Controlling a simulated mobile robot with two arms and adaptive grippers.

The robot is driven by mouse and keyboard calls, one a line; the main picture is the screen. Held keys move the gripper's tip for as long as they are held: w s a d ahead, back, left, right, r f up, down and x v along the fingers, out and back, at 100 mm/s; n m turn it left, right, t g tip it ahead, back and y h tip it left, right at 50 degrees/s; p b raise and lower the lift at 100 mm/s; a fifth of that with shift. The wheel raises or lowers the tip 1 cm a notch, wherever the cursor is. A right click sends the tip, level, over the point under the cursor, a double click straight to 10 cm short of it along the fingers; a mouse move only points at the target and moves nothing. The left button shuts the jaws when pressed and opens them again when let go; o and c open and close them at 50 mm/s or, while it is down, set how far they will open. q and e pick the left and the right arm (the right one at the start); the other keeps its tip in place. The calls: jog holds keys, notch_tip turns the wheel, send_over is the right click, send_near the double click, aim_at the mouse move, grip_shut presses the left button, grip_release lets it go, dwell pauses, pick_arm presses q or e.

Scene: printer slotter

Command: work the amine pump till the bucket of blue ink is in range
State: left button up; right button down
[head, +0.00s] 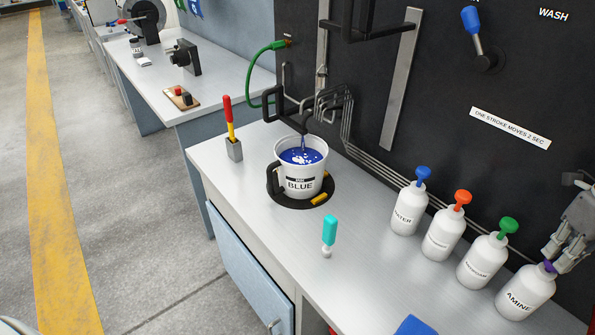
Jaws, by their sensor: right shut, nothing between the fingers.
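The white amine bottle (523,296) stands at the right front of the steel bench, labelled AMINE, with a purple pump head (550,266). My right gripper (559,258) comes in from the right edge, its fingers shut and empty, right at the pump head. I cannot tell whether they touch it. The white bucket labelled BLUE (300,172) holds blue ink (302,156) and stands on a round black plate (290,201) under a spout. No readout of its range shows. My left gripper is out of view.
More pump bottles stand in a row beside the amine: blue-topped (409,209), orange-topped (445,228) and green-topped (482,258). A teal-handled tool (328,236) stands in front of the bucket. A red-and-yellow-handled tool (229,118) is in a holder. The dark panel (450,70) rises behind.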

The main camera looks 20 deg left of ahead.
jog(key=shift+s+f, duration=0.1)
jog(key=shift+f, duration=0.35)
jog(key=shift+w+d+r+p, duration=0.2)
jog(key=shift+r+p, duration=0.6)
jog(key=shift+r, duration=0.35)
jog(key=shift+w+d+r+p, duration=0.1)
jog(key=shift+d+r+p, duration=0.1)
jog(key=shift+r+p, duration=0.8)
jog(key=shift+s+r, duration=0.1)
jog(key=shift+r, duration=0.05)
jog(key=shift+a, duration=0.1)
jog(key=shift+b, duration=0.35)
